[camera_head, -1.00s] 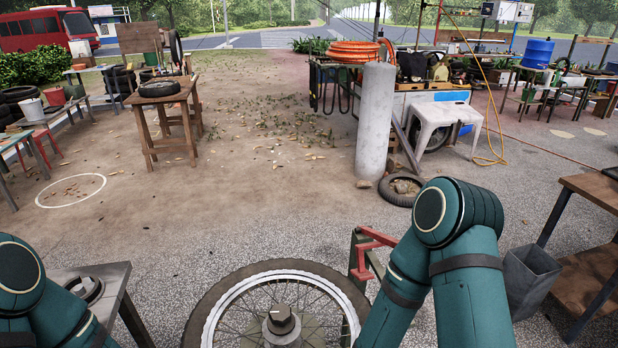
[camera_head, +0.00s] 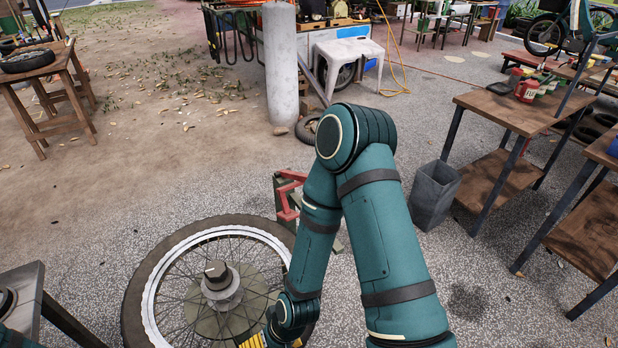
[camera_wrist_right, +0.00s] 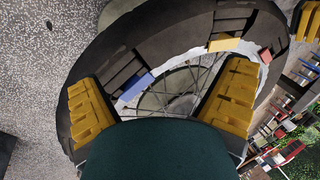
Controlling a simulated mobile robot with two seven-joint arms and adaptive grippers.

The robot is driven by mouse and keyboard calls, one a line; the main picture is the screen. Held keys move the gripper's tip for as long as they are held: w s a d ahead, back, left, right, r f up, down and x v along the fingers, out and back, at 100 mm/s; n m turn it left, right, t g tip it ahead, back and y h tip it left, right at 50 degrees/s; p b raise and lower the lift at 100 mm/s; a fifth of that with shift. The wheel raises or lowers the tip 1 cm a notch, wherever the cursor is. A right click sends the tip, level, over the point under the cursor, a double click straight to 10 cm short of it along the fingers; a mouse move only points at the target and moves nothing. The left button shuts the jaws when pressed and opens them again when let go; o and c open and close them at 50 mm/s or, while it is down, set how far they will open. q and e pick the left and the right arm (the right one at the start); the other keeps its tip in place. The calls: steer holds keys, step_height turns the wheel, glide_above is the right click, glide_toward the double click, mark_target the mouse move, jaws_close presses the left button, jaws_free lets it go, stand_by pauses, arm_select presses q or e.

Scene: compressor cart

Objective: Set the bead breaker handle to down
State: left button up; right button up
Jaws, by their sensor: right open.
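The bead breaker handle (camera_head: 288,195) appears to be the red bar on a dark stand beside the tyre, right of it in the head view; its lower part is partly behind my right arm. A spoked wheel with its tyre (camera_head: 150,270) lies flat, with a hub post (camera_head: 217,280) at its centre. My right gripper shows only as a yellow edge at the bottom of the head view. In the right wrist view my right gripper (camera_wrist_right: 162,105) is open and empty, its yellow fingers apart over the wheel. A yellow ribbed piece at that view's upper right looks like part of my left gripper.
A grey bin (camera_head: 433,195) and wooden tables (camera_head: 515,108) stand to the right. A dark metal table (camera_head: 22,290) is at lower left. Gravel between is clear.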

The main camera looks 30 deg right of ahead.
stand_by(0.4)
